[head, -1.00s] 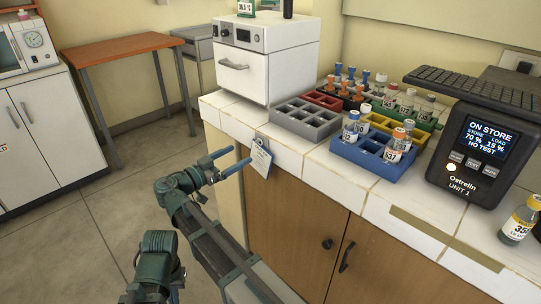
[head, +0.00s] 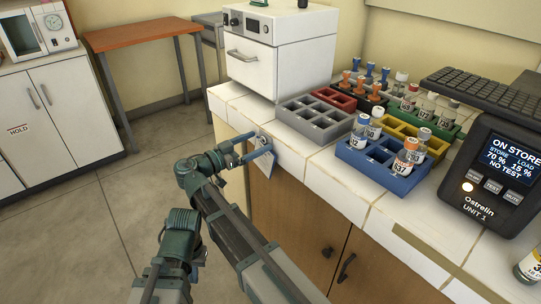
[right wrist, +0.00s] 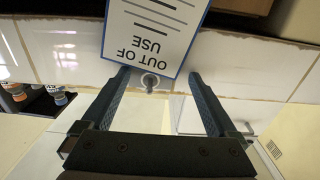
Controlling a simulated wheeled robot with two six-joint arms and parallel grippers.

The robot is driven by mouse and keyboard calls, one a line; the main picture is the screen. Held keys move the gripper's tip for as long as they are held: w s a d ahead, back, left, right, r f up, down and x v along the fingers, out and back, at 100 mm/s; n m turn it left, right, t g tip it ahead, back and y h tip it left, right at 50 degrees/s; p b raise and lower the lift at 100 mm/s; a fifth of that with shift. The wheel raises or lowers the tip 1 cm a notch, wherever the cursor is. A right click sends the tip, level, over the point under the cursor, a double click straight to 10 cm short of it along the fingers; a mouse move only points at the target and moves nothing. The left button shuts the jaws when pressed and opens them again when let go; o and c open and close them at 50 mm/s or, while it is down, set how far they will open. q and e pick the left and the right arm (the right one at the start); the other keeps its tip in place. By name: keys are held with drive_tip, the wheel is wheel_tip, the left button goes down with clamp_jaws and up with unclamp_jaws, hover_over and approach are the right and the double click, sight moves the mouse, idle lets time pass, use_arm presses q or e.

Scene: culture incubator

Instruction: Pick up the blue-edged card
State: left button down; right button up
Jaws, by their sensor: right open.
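The blue-edged card (head: 264,168) hangs on the tiled front edge of the counter, partly hidden behind my right gripper (head: 262,145) in the head view. In the right wrist view the card (right wrist: 155,28) is white with a blue border and reads "OUT OF USE" upside down. A small round peg (right wrist: 150,81) shows at its edge. My right gripper (right wrist: 160,80) is open, its fingertips on either side of the card's peg end, not closed on it. My left gripper (head: 160,272) is low at the left, away from the card; its fingers are not clear.
On the counter stand a grey empty rack (head: 313,119), a blue rack (head: 380,175) with vials, and other coloured racks. A white incubator (head: 278,55) stands behind, and a dark display unit (head: 492,175) at right. Wooden cupboard doors (head: 300,235) lie below. Floor is clear at left.

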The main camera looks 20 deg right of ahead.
clamp_jaws()
idle(0.4)
drive_tip(key=shift+r, duration=0.1)
